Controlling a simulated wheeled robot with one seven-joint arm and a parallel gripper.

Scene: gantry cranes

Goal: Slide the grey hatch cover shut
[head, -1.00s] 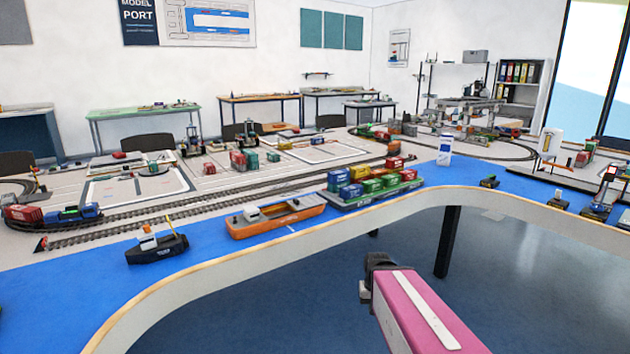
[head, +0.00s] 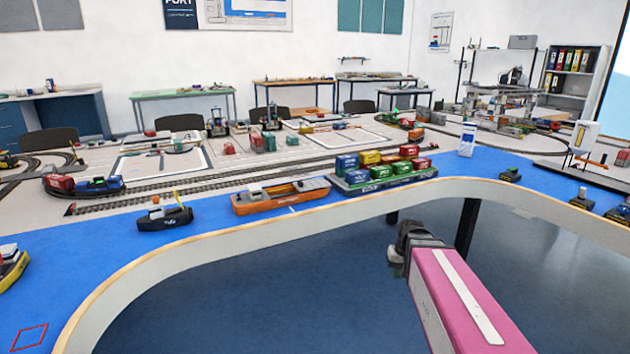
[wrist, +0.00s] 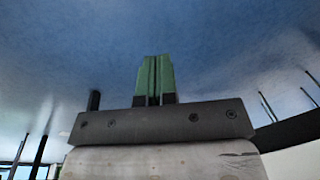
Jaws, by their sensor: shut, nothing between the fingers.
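An orange ship (head: 281,197) with a small white cabin at its left end lies on the blue part of the table. In the head view my arm reaches in from the lower right, in front of the table edge and apart from the ship.
A green-grey barge with colored containers (head: 383,173) lies right of the orange ship, and a black tug (head: 165,218) left of it. A yellow boat (head: 11,266) is at the far left.

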